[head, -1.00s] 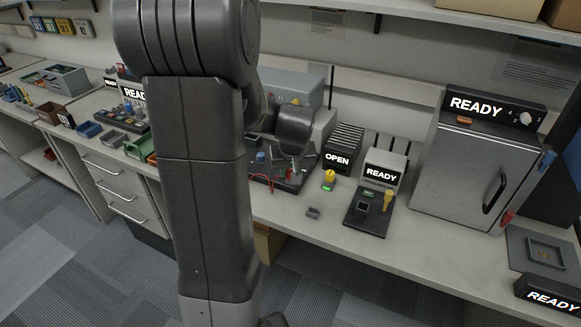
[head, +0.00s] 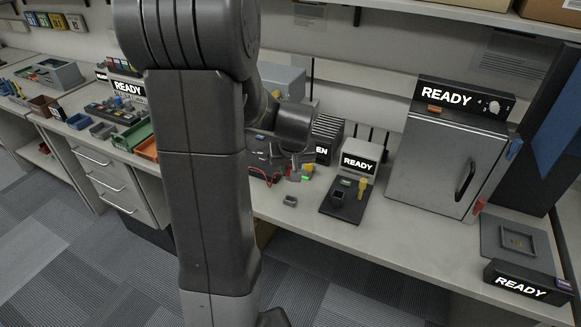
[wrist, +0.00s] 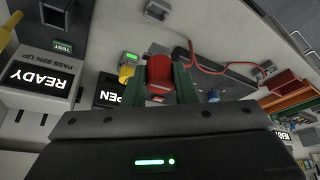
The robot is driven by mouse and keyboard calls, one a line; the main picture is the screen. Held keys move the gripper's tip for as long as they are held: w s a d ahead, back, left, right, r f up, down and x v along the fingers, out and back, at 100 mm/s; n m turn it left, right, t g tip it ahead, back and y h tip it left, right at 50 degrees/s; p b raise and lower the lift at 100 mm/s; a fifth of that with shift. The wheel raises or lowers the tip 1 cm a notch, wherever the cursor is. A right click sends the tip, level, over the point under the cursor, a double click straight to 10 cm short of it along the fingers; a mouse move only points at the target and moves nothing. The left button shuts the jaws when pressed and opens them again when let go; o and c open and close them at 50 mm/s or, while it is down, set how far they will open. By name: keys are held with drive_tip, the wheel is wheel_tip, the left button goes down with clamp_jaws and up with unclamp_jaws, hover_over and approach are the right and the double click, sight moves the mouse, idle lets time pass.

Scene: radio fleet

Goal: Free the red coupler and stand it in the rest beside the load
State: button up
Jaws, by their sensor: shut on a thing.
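My gripper (wrist: 160,82) is shut on the red coupler (wrist: 159,70) in the wrist view, with a dark green finger on each side of it. In the head view the coupler is a small red spot (head: 288,171) below my wrist, above the bench. The finned load (head: 327,132) with the OPEN sign (wrist: 110,93) stands close by, partly hidden by my arm in the head view. A small grey open-topped holder (head: 290,201) sits in front of it on the bench and also shows in the wrist view (wrist: 156,10). I cannot tell whether it is the rest.
A yellow knob (wrist: 126,71) and green-lit box (wrist: 131,57) are near the coupler. A black panel with red cable (head: 262,172) lies left. A READY tester (head: 358,163) with a black base stands right, then a grey cabinet (head: 455,155).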

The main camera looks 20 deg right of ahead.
drive_tip(key=shift+f+b, duration=2.2)
drive_tip(key=shift+f, duration=0.6)
drive_tip(key=shift+f+b, duration=1.85)
drive_tip(key=shift+b, duration=0.15)
drive_tip(key=o, duration=1.1)
drive_tip(key=shift+c, duration=0.2)
drive_tip(key=p+v, duration=0.1)
drive_tip(key=v, duration=1.2)
drive_tip(key=shift+r, duration=0.4)
drive_tip(key=shift+s, duration=0.1)
